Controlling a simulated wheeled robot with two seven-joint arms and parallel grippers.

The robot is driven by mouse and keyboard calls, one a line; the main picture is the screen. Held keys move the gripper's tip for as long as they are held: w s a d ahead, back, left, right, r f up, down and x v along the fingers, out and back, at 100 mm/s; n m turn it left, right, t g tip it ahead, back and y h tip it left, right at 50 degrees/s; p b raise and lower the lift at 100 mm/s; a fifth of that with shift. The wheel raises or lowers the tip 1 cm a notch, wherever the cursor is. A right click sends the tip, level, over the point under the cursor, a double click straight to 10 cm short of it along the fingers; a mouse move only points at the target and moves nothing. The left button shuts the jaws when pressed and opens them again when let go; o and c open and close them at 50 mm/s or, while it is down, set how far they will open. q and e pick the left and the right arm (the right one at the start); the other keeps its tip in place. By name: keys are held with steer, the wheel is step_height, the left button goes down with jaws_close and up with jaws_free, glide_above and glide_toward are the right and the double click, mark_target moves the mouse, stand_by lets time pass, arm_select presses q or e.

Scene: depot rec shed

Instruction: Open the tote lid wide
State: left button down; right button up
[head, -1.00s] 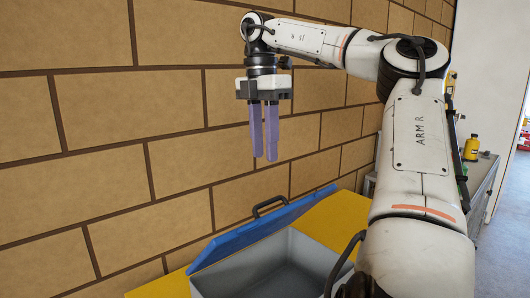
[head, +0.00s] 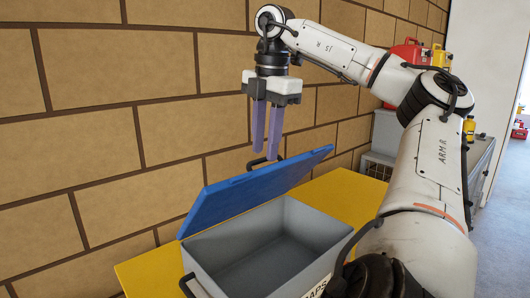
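The grey tote (head: 310,222) stands on a yellow surface at the lower middle, its inside visible and apparently empty. Its blue lid (head: 250,193) is raised and tilted, hinged side low, partly open. A black handle (head: 280,158) shows at the lid's far edge. My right gripper (head: 266,153) points down above the lid, its two purple fingers a little apart with nothing between them. The fingertips overlap the handle in the picture; I cannot tell whether they touch it. My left gripper is out of view.
A brick wall (head: 90,130) rises close behind the tote. The yellow tabletop (head: 345,190) is bare to the right.

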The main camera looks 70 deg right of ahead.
steer(key=shift+w+f, duration=0.1)
steer(key=shift+f, duration=0.5)
jaws_close()
steer(key=shift+r, duration=0.1)
stand_by(1.0)
